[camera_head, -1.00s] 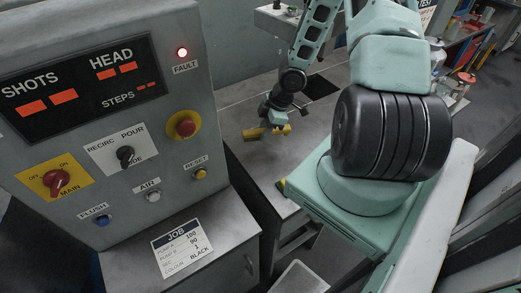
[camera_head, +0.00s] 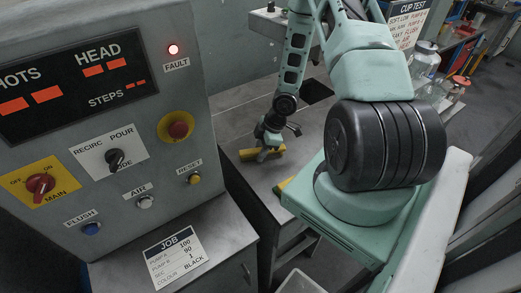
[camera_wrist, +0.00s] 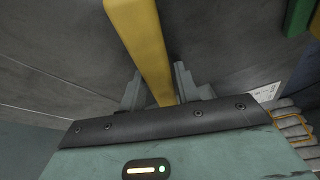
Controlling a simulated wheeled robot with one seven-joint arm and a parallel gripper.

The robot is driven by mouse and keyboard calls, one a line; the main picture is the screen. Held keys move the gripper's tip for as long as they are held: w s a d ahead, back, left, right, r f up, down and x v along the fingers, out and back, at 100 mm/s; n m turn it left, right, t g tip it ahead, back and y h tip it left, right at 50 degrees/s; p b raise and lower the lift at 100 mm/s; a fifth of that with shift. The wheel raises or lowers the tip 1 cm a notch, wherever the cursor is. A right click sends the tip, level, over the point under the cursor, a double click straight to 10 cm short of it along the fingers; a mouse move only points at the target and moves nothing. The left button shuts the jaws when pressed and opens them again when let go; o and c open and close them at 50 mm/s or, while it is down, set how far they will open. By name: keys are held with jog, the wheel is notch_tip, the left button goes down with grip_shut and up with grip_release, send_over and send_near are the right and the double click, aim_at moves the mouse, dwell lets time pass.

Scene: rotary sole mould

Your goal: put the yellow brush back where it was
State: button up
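The yellow brush (camera_head: 249,154) lies crosswise at my gripper (camera_head: 266,152) over the grey bench in the head view. In the wrist view the yellow bar of the brush (camera_wrist: 145,45) runs between the two fingers of my gripper (camera_wrist: 160,92) and out past them to the top edge. The fingers close on it from both sides. Its bristles cannot be made out. I cannot tell whether it touches the bench top.
The grey bench (camera_head: 235,118) is mostly bare around the gripper. A control cabinet (camera_head: 205,110) with a lit red fault lamp stands at left. Something yellow (camera_head: 283,184) sits at the bench's near right edge. Green and yellow items (camera_wrist: 298,18) show in the wrist view's top right corner.

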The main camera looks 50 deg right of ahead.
jog(key=shift+o, duration=0.9)
jog(key=shift+r, duration=0.1)
jog(key=shift+r, duration=0.2)
jog(key=p+v, duration=0.8)
jog(key=v, duration=0.3)
jog(key=shift+r+p, duration=0.4)
jog(key=shift+s+d, duration=0.1)
jog(key=shift+s, duration=0.05)
